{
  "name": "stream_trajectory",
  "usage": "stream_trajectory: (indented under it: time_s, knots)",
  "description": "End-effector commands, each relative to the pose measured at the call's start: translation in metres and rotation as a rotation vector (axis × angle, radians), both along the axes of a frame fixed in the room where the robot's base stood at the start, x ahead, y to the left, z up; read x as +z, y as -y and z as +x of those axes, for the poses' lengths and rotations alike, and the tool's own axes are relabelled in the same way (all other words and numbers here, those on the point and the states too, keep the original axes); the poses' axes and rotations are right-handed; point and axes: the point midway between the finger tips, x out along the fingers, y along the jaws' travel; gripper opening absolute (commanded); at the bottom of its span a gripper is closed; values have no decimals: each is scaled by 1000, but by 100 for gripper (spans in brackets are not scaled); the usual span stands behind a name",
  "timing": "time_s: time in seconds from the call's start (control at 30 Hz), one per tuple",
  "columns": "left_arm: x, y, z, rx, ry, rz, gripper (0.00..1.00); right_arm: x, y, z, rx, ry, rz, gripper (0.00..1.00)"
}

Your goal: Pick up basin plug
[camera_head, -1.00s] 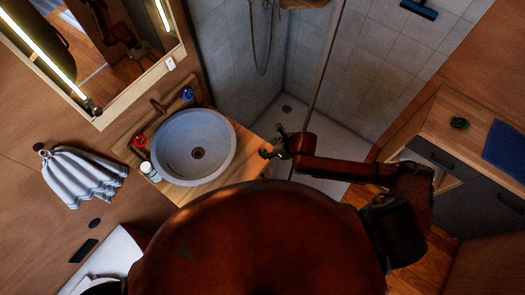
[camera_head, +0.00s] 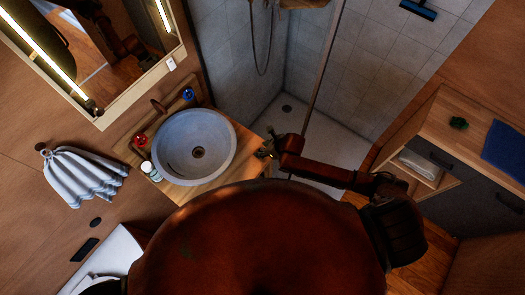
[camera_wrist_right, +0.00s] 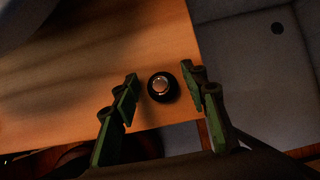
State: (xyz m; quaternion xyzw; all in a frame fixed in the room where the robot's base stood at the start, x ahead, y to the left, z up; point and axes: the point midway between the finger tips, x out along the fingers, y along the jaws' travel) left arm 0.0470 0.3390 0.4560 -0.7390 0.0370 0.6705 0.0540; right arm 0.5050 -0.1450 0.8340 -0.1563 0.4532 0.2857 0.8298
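The basin plug (camera_wrist_right: 162,87) is a small round black piece with a shiny metal top. In the right wrist view it sits near the edge of the wooden counter (camera_wrist_right: 95,60). My right gripper (camera_wrist_right: 161,82) is open, with its green fingers on either side of the plug and a visible gap to each. In the head view my right gripper (camera_head: 268,148) is at the right corner of the counter (camera_head: 225,172), beside the round grey basin (camera_head: 168,165). I cannot make out the plug there. My left gripper is not in view.
A red bottle (camera_head: 140,140), a white bottle (camera_head: 150,171) and a blue item (camera_head: 188,94) stand around the basin. The faucet (camera_head: 158,106) is behind it. The shower floor (camera_head: 320,140) lies right of the counter. A cabinet (camera_head: 450,130) stands at the right.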

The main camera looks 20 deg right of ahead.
Motion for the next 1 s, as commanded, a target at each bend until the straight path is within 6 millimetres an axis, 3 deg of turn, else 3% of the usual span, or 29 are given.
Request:
stream_trajectory:
  time_s: [0.5,0.83,1.0]
  knots:
    - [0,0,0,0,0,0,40,0,0,0,0,0,0,4]
    - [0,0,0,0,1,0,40,4,0,1,-1,1,0,4]
    - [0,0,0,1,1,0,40,21,1,2,1,4,-1,4]
